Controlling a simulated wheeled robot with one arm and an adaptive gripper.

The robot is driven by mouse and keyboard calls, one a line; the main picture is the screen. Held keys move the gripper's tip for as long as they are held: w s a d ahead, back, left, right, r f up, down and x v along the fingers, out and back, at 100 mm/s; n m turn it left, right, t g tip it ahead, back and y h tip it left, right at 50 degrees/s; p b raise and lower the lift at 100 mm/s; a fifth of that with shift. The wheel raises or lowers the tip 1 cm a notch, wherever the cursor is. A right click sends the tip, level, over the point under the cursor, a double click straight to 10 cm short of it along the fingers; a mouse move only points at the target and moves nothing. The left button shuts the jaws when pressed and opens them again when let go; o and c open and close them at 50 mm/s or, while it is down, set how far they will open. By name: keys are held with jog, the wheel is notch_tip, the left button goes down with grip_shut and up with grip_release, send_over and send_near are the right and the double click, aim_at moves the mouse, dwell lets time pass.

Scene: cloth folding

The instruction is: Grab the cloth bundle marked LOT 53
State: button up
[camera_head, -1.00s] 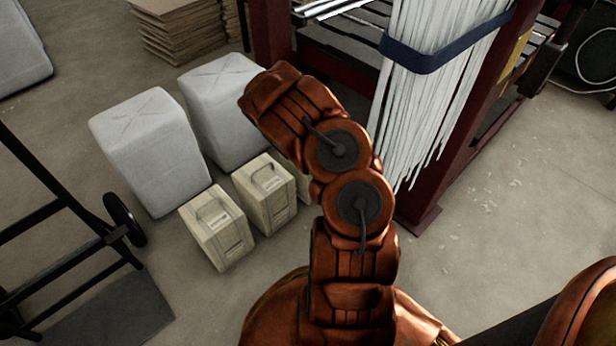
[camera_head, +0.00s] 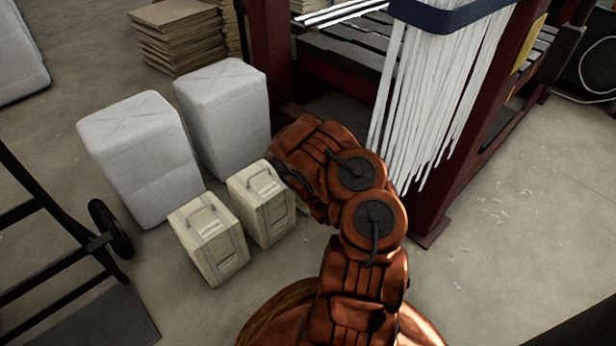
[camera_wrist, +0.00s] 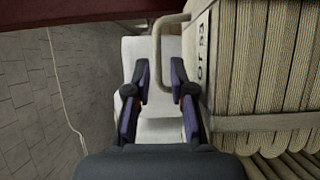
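Two cream cloth bundles with handles stand on the floor in the head view, a left one (camera_head: 206,262) and a right one (camera_head: 277,212). Their labels are too small to read there. Part of another bundle may show behind my arm. In the wrist view a ribbed cream bundle (camera_wrist: 270,70) fills the right side, with a sideways label (camera_wrist: 201,50) that seems to begin "LO"; its number is unclear. Its handle (camera_wrist: 158,48) stands out near the fingertips. My gripper (camera_wrist: 160,75) is open, fingers apart, with nothing clearly held. In the head view my arm hides it.
Two grey wrapped bales (camera_head: 140,165) (camera_head: 225,110) stand behind the bundles. A hand truck (camera_head: 60,225) is at the left. A dark red press frame (camera_head: 435,210) with hanging white strips (camera_head: 430,100) is at the right. Floor in front is clear.

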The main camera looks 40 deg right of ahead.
jog(key=b+x, duration=0.2)
jog(key=x, duration=0.2)
jog(key=shift+w+b, duration=0.15)
jog(key=shift+b, duration=0.2)
jog(key=shift+w+d+r, duration=0.1)
jog(key=shift+w+d, duration=0.05)
jog(key=shift+w, duration=0.25)
grip_shut()
